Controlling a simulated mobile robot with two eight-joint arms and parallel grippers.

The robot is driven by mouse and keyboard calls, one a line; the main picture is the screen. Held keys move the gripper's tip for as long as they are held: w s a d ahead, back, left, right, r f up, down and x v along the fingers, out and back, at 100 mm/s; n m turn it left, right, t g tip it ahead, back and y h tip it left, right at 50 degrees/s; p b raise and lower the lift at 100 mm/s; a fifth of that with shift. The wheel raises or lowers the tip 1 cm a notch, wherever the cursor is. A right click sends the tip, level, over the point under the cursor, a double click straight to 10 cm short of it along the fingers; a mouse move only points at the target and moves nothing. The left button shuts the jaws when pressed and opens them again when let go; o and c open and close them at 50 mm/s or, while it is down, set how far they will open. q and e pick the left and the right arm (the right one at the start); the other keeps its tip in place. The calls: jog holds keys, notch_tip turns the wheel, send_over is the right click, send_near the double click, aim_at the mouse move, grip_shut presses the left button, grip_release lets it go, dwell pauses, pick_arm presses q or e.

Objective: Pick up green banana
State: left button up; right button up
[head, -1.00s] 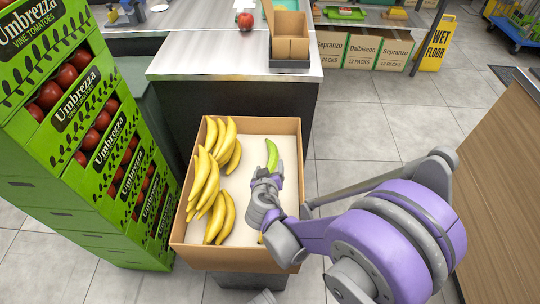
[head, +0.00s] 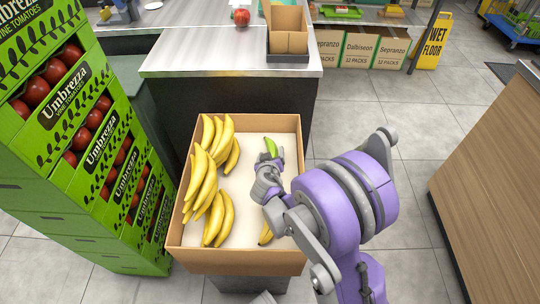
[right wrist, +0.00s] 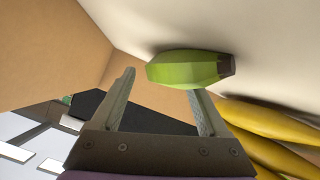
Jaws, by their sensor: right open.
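The green banana (head: 271,146) lies at the right side of the cardboard box (head: 235,262), near its far right corner. My right gripper (head: 270,164) is over the box, just on the near side of the banana, and covers its near part. In the right wrist view, the green banana (right wrist: 188,70) lies across the ends of the open fingers (right wrist: 160,88). It hides one fingertip; I cannot tell whether they touch. The gripper holds nothing. My left gripper is not in view.
Several yellow bananas (head: 205,180) fill the box's left side, and more yellow (head: 265,236) shows near its front right, partly under my arm. Green tomato crates (head: 75,135) stand close on the left. A counter (head: 210,55) with a red apple (head: 241,17) stands behind.

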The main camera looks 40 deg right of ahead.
jog(key=c, duration=1.2)
jog(key=shift+r, duration=0.1)
